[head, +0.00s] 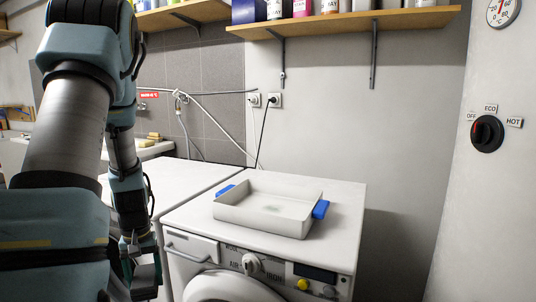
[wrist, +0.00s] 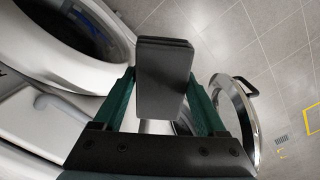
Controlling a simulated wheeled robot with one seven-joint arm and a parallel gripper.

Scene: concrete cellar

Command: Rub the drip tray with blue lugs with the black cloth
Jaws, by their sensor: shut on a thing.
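The drip tray (head: 262,222) is a shallow white rectangular tray with a blue lug at each end. It sits on top of the right-hand white machine (head: 345,200), and a faint greyish smudge shows on its floor. My gripper (head: 142,270) is low at the left, in front of the machines and below the level of their tops, apart from the tray. In the wrist view it is shut on the black cloth (wrist: 163,80), which looks like a dark folded pad between the fingers. The tray is not visible in the wrist view.
A second white machine (head: 175,180) stands at the left, with a sink behind it. A shelf (head: 345,22) with bottles hangs above. A dial switch (head: 487,133) is on the right wall. The wrist view shows a round metal-rimmed thing (wrist: 244,120) close right of my gripper, over tiled floor.

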